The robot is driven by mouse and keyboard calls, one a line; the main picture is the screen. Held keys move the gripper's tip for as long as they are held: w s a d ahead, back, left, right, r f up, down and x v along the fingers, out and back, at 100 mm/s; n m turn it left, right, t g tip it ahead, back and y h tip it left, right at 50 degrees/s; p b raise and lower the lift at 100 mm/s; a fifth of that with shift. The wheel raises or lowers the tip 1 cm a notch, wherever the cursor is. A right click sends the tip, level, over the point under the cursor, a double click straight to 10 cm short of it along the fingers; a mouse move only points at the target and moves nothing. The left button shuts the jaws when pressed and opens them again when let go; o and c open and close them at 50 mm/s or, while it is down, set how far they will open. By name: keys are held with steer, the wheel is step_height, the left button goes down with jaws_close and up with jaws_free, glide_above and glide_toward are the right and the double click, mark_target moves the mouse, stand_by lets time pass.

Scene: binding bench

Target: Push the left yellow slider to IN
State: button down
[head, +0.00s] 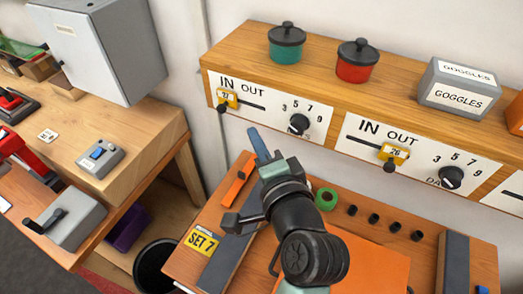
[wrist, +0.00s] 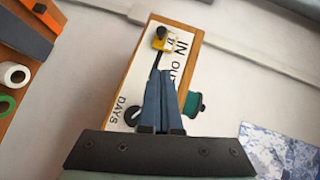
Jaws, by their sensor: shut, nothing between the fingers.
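The left yellow slider (head: 228,98), marked 27, sits at the left end of its slot, under the word IN on the left white panel (head: 262,113). It also shows in the wrist view (wrist: 158,44), at the IN end, with the empty slot running away toward OUT. My gripper (head: 256,134) is shut and empty, with its blue fingers below and right of that slider, apart from it in the head view. In the wrist view the fingers (wrist: 168,80) cover part of the panel. The right yellow slider (head: 393,153), marked 26, sits toward OUT on the other panel.
A black knob (head: 298,123) is right of the left slot. Teal (head: 286,47) and red (head: 355,65) pots and a goggles box (head: 458,88) stand on the shelf. Below are an orange-handled tool (head: 239,180) and green tape (head: 326,198) on the bench.

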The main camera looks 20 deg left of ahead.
steer(key=shift+v, duration=1.25)
steer(key=shift+w+d, duration=0.15)
steer(key=shift+d, duration=0.1)
steer(key=w+d+r+n+t+h+b, duration=0.15)
steer(key=d+r+t, duration=0.25)
steer(key=r, duration=0.5)
steer(key=w+d+r+n+t+h+b, duration=0.1)
steer(key=w+d+r+n+t+h, duration=0.2)
steer(key=r, duration=0.6)
steer(key=s+d+r+n+t+h, duration=0.1)
steer(key=s+d+r+t+h, duration=0.2)
steer(key=r, duration=0.6)
steer(key=s+d+r+n+t+h+b, duration=0.1)
steer(key=s+d+r+n+t+h, duration=0.1)
steer(key=s+r, duration=0.5)
step_height(320, 180, up, 2)
steer(key=d+t+h, duration=0.1)
steer(key=d+t, duration=0.1)
steer(key=t, duration=0.1)
steer(key=shift+d+t, duration=0.3)
steer(key=shift+d, duration=0.05)
